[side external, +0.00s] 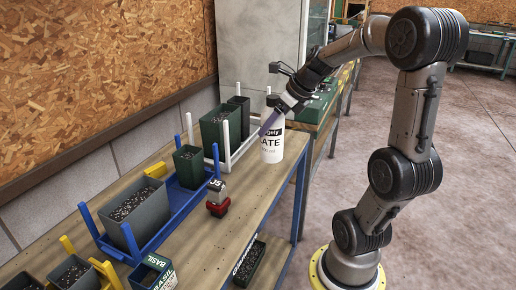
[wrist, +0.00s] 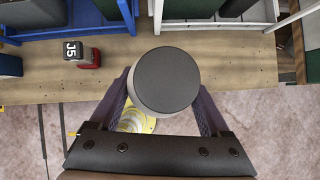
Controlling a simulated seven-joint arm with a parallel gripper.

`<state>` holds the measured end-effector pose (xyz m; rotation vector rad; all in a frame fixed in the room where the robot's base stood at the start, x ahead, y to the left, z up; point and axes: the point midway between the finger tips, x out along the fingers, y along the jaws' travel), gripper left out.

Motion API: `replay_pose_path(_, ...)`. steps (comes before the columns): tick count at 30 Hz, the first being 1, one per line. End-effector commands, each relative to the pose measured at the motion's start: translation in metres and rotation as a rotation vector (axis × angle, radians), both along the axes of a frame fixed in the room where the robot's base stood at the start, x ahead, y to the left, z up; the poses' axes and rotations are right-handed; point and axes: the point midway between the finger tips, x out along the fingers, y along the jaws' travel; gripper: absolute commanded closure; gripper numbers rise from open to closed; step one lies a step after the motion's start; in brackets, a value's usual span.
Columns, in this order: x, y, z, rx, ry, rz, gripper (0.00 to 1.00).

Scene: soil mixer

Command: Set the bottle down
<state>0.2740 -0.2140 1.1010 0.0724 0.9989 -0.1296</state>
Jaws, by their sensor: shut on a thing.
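The white bottle (side external: 272,140) with a grey cap and dark lettering stands upright at the right end of the wooden bench in the side view. Its base looks to be at or just above the bench top; I cannot tell which. In the wrist view the round grey cap (wrist: 166,82) shows from above, near the bench's front edge. My gripper (side external: 270,124) is shut on the bottle, with purple fingers (wrist: 160,110) on either side of it. The cap hides most of the bottle's body in the wrist view.
On the bench (side external: 222,215) stand a blue rack (side external: 180,205) and a white rack (side external: 233,154) with soil-filled pots. A small red and grey block stamp (side external: 217,198) sits left of the bottle. Bare bench lies between them. A green case (side external: 312,105) stands beyond.

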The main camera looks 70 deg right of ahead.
Motion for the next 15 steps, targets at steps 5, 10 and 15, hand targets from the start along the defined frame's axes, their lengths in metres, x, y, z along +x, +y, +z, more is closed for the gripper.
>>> replay_pose_path(5, 0.032, -0.024, -0.018, -0.001, -0.001, 0.001, 1.00)
replay_pose_path(10, 0.048, -0.037, -0.046, -0.001, -0.001, -0.001, 1.00)
replay_pose_path(15, 0.059, -0.046, -0.060, -0.004, -0.003, 0.000, 1.00)
